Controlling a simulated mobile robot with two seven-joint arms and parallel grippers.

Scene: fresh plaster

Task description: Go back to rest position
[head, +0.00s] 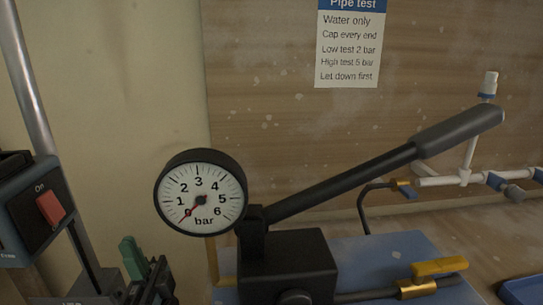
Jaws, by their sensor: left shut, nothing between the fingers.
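My left gripper (144,268) shows at the bottom left edge of the head view, dark with a green part beside it. It is shut and empty, low and to the left of the pump, apart from it. Its lower part is cut off by the frame. My right gripper is not in view. The black hand pump (288,262) stands on a blue base (385,250), with its long lever (350,183) slanting up to the right. The round pressure gauge (202,194) on it has its red needle at about 0 bar.
A box with a red switch (50,208) marked On is at the left by a metal pole (28,85). A yellow valve handle (439,266) is at the lower right. White pipes (445,180) run along the wooden board, under a pipe test notice (347,48). A blue tray (525,290) is in the corner.

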